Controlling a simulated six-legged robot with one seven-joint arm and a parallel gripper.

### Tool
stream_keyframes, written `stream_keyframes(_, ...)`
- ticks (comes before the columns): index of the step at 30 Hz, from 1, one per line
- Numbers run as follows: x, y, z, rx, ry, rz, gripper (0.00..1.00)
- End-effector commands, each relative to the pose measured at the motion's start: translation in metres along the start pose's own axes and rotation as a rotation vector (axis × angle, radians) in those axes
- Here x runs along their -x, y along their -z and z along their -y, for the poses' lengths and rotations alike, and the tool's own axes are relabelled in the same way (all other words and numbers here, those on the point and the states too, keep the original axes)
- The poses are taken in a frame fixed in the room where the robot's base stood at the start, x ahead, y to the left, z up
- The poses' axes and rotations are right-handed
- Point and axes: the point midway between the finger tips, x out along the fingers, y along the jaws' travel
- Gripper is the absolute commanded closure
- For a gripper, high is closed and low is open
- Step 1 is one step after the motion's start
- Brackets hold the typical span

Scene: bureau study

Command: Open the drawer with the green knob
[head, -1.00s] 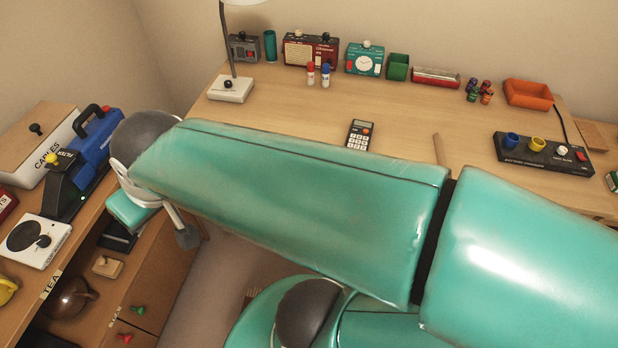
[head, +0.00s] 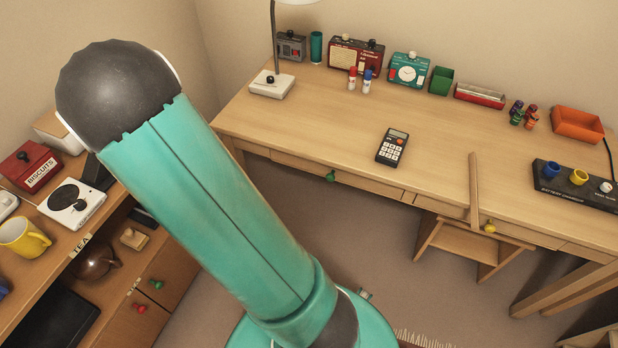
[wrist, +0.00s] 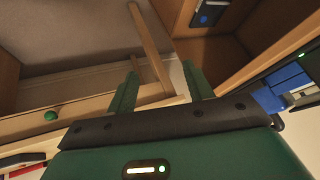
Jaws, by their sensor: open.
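In the head view, a green knob (head: 331,176) sits on the front of a wide, shut drawer (head: 365,184) under the desk top. A second green knob (head: 156,284) is on the low cabinet at left, above a red knob. In the wrist view, a green knob (wrist: 51,115) shows at left on a wooden front, which looks like the desk's. My gripper (wrist: 160,70) is open, its two green fingers apart with nothing seen held. The knob lies left of the fingers, apart from them. The gripper is not visible in the head view.
The desk top (head: 330,118) holds a calculator (head: 392,147), a lamp, boxes and a charger. A yellow knob (head: 489,228) is on a drawer to the right, with a wooden strip (head: 474,192) near it. The side cabinet (head: 168,270) stands at left. Floor is open before the desk.

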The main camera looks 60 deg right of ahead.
Motion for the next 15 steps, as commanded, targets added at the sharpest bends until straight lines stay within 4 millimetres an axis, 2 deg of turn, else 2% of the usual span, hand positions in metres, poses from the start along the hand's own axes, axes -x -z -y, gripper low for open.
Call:
stream_keyframes(1,-0.019,-0.004,-0.020,-0.018,-0.050,-0.030,0.48)
stream_keyframes(6,-0.063,-0.004,-0.084,-0.067,-0.195,-0.181,0.48)
stream_keyframes(10,-0.085,-0.004,-0.137,-0.071,-0.302,-0.311,0.48)
stream_keyframes(15,-0.097,-0.003,-0.208,-0.032,-0.431,-0.497,0.48)
